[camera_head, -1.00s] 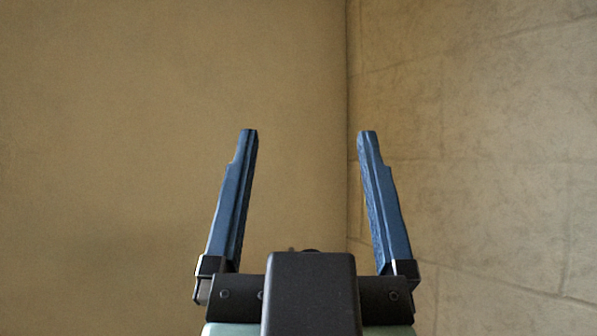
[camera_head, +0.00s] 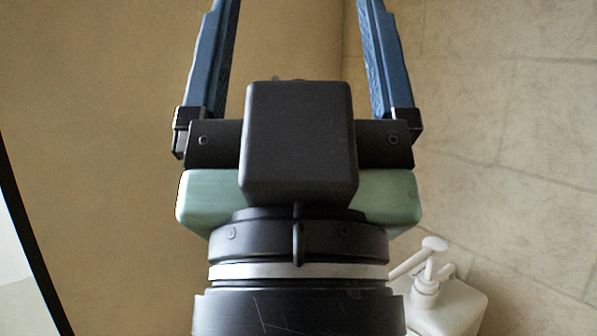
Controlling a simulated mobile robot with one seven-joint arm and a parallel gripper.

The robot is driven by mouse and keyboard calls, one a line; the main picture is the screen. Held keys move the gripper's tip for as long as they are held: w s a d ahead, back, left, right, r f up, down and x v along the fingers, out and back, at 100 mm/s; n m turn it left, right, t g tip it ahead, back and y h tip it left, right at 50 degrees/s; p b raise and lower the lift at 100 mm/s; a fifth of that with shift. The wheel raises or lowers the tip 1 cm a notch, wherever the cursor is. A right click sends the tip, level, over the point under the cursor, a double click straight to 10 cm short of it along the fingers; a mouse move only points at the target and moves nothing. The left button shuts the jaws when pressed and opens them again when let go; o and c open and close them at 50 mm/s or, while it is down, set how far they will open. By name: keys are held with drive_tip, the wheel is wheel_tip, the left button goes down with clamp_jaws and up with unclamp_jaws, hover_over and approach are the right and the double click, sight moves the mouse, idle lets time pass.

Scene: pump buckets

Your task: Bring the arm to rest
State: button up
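My gripper (camera_head: 292,30) fills the middle of the head view, pointing toward the top of the picture. Its two blue fingers stand wide apart with nothing between them. The finger tips run to or past the top edge of the picture. My wrist and the black gripper body show below the fingers. A white pump bottle (camera_head: 452,303) stands at the lower right, partly hidden behind my wrist. The gripper is not touching it.
A plain tan surface (camera_head: 110,130) lies to the left. A paler tiled surface (camera_head: 510,130) lies to the right. A dark edge (camera_head: 28,240) with a bright area beyond it shows at the lower left.

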wheel_tip(320, 180, up, 11)
drive_tip(key=p, duration=1.1)
drive_tip(key=shift+s+r, duration=0.15)
drive_tip(key=shift+s, duration=0.05)
